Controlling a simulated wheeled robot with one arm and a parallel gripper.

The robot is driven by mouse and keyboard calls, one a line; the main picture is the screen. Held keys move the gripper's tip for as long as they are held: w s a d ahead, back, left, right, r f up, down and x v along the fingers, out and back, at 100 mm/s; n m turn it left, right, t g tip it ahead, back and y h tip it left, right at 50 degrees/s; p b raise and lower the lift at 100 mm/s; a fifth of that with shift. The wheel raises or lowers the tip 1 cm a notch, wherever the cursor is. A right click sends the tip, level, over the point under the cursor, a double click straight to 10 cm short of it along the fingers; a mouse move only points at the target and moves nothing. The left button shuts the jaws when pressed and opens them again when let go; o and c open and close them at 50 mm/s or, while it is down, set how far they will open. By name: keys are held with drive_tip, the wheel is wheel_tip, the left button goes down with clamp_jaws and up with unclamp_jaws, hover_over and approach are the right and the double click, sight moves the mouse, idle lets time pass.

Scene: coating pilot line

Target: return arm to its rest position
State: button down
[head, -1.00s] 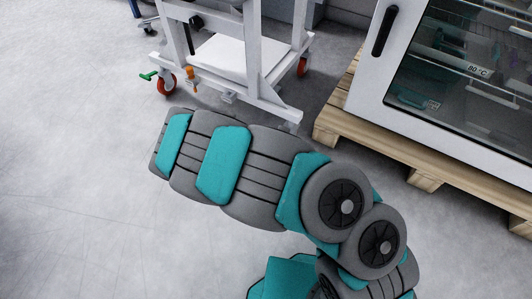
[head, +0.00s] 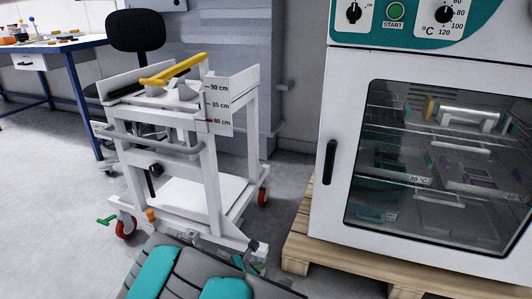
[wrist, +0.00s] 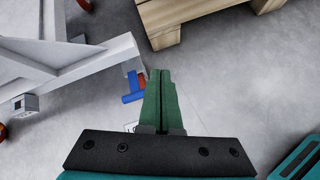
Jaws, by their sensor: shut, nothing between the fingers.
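My gripper (wrist: 160,78) shows in the wrist view with its two green fingers pressed together and nothing between them. It points over bare floor, beside the white frame of a cart (wrist: 85,62) and below the edge of a wooden pallet (wrist: 185,22). In the head view my grey and teal arm (head: 190,280) shows only at the bottom edge, in front of the cart; most of it is outside that view.
The white wheeled cart (head: 222,170) with a yellow handle stands close ahead. To its right an oven (head: 338,130) with a shut glass door stands on the pallet (head: 297,252). A blue-legged table (head: 62,44) and black chair (head: 135,30) are behind left. Floor at left is clear.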

drive_tip(key=s+d+r+m+g+h, duration=0.1)
drive_tip(key=s+d+r+m+h, duration=0.1)
drive_tip(key=d+r+m, duration=0.55)
drive_tip(key=s+d+r+m+g+h, duration=0.1)
drive_tip(key=s+d+r+m+g, duration=0.2)
drive_tip(key=d+r, duration=0.75)
drive_tip(key=s+d+r+m+g+y+p, duration=0.1)
drive_tip(key=s+d+r+m, duration=0.1)
drive_tip(key=s+d+m, duration=0.3)
drive_tip(key=s+r+m+g+y, duration=0.1)
drive_tip(key=s+m+g, duration=0.15)
drive_tip(key=s, duration=0.45)
drive_tip(key=s+d+r+m+g+p, duration=0.1)
drive_tip(key=s+d+r+m, duration=0.1)
drive_tip(key=s+d+m, duration=0.3)
drive_tip(key=s+a+r+m+y, duration=0.1)
drive_tip(key=s+a+y, duration=0.2)
drive_tip(key=s+a, duration=0.2)
drive_tip(key=s+a+r+m+g+y, duration=0.1)
drive_tip(key=s+a, duration=0.4)
drive_tip(key=s, duration=0.5)
drive_tip(key=shift+a+r+m+y+p, duration=0.2)
drive_tip(key=shift+m+y+p, duration=0.15)
drive_tip(key=shift+m+y, duration=0.5)
